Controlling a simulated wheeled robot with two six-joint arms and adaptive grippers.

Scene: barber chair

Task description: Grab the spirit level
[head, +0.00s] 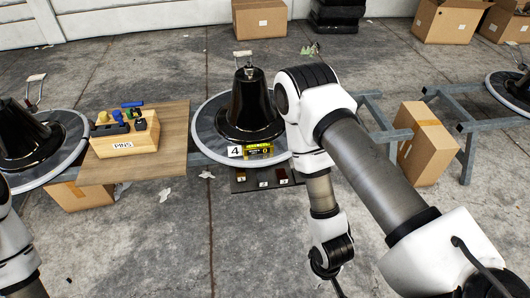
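A yellow and black block (260,151), which looks like the spirit level, sits at the front rim of the round grey disc under the middle black cone. It is small here and its vial cannot be made out. My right arm comes in from the right and bends down in front of the disc. Its dark end (330,262) is low in the view, apart from the yellow block and nearer to me; its fingers cannot be made out. My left arm shows only in part at the left edge, and its gripper is out of view.
A card marked 4 (235,152) is beside the yellow block. A dark plate (240,184) with numbered samples lies below. A wooden box marked PINS (125,143), holding tools, stands on a board (172,140) to the left. A cardboard box (425,145) and blue-grey rails (468,150) are at right.

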